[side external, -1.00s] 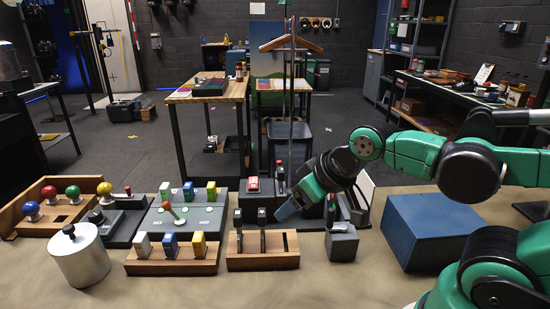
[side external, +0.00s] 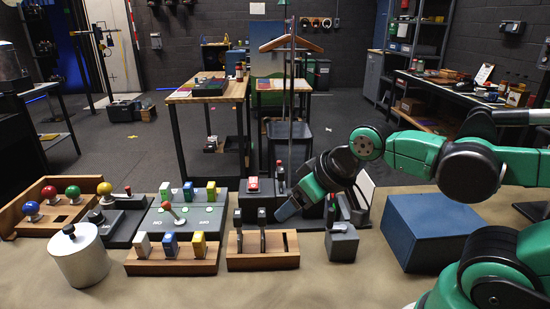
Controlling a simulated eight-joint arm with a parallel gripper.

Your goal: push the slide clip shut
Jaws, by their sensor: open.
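My gripper (side external: 289,211) hangs at the centre of the side view, its blue-grey end pointing down and left. It is open, with nothing seen between its jaws, though the gap is hard to make out. I cannot tell for sure which part is the slide clip. Just left of my gripper is a wooden rack (side external: 262,262) with two upright dark metal pieces (side external: 262,232) and an empty slot at right. My gripper appears apart from both.
A blue box (side external: 430,232) stands at right. The front of the table is clear.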

